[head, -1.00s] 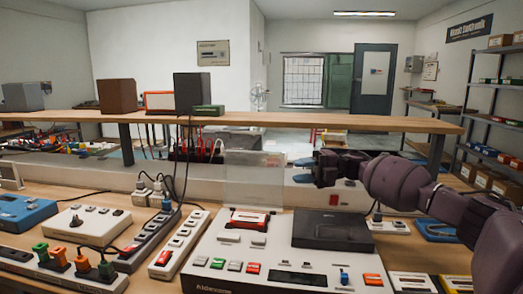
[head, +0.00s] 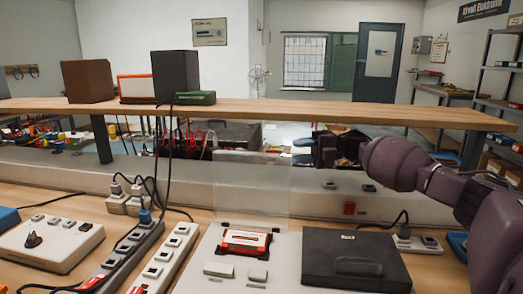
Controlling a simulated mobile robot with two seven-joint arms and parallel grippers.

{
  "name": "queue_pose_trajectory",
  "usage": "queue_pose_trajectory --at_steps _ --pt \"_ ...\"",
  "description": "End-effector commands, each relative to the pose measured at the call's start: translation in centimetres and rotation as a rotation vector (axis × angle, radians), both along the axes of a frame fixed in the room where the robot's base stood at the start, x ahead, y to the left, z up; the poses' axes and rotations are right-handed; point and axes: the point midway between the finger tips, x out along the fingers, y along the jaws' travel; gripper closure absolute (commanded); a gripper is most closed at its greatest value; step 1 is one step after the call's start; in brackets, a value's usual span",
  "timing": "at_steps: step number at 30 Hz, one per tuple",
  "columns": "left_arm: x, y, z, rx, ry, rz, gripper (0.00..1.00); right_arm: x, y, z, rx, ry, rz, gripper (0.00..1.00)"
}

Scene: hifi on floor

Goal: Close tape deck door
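The tape deck (head: 285,282) is a pale grey unit on the workbench, low in the middle of the head view. Its clear door (head: 252,192) stands upright, open, behind a red cassette (head: 245,242) in the left bay. A dark lid (head: 355,262) lies flat over the deck's right side. My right gripper (head: 303,151) is near the door's upper right edge. Its two blue fingertips are apart, with nothing seen between them. I cannot tell whether it touches the door. My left gripper is out of view.
A wooden shelf (head: 290,113) runs across behind, carrying speakers and a small green box (head: 195,98). Power strips (head: 165,265) and plugs with cables crowd the left of the deck. A grey control box (head: 50,245) sits further left. Another socket strip (head: 418,242) lies right of the deck.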

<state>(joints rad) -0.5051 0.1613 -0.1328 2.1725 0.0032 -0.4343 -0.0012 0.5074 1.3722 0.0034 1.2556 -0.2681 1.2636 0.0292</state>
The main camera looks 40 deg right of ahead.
Motion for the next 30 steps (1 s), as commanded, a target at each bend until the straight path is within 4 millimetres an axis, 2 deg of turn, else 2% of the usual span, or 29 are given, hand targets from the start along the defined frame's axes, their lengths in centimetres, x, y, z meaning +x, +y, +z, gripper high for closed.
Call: queue_pose_trajectory --at_steps 5,8,21,30 --pt "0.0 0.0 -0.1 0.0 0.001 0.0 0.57 0.3 0.5 0.0 0.0 0.0 0.001 0.64" --pt "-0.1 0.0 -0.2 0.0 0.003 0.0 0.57 0.8 1.5 -0.1 0.0 0.0 0.003 0.64" --pt "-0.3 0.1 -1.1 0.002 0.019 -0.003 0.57 4.0 7.8 -0.3 0.0 0.0 0.002 0.64" --pt "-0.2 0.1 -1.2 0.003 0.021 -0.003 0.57 4.9 9.6 -0.1 0.0 0.0 0.001 0.64"
